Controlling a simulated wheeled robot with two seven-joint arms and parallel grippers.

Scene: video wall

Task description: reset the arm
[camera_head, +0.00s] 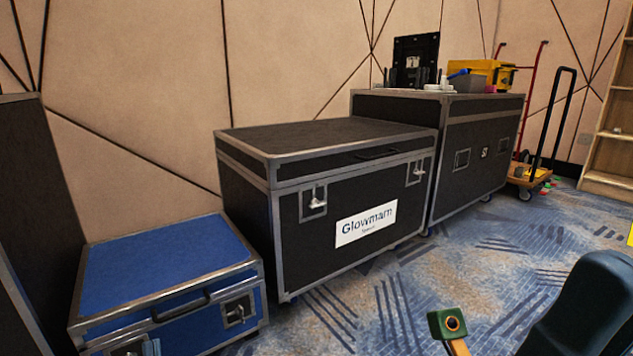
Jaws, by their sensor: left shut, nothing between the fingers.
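My right gripper is not in view.
A blue case (165,262) stands at left, beside a black case labelled Glowmarn (330,135). A further black case (480,145) carries a yellow box (484,72). A hand cart (530,174) stands behind. A dark rounded shape (585,310) fills the bottom right.

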